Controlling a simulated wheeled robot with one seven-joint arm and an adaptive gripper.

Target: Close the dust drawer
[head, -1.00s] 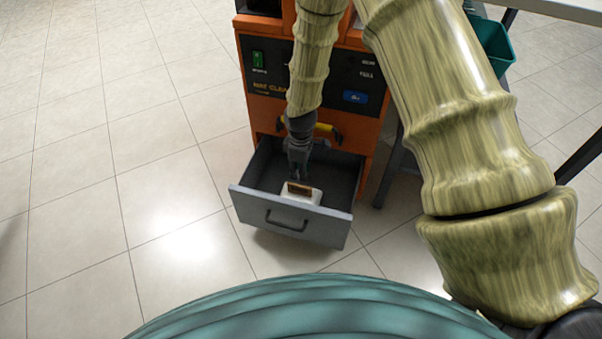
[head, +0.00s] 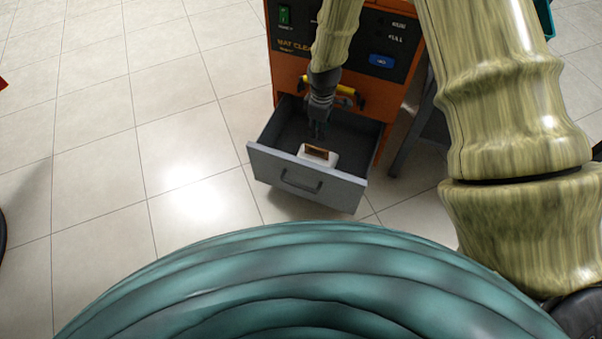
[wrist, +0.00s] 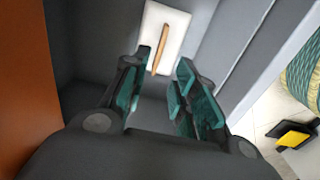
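The grey dust drawer (head: 308,184) is pulled out of the lower front of the orange machine in the head view. Its front panel has a dark bar handle (head: 300,182). A white block with a brown strip on top (head: 318,155) lies inside the drawer, near the front panel; it also shows in the wrist view (wrist: 163,38). My gripper (head: 317,133) points down over the open drawer, behind the front panel and close to the block. In the wrist view my gripper (wrist: 158,82) has its teal-padded fingers apart with nothing held. Whether the fingertips touch anything is unclear.
The orange machine (head: 290,70) has a dark control panel and a yellow handle (head: 345,90) above the drawer. A grey metal leg or panel (head: 408,125) stands to its right. Tiled floor (head: 150,130) is clear to the left. A yellow-and-black object (wrist: 293,136) shows in the wrist view.

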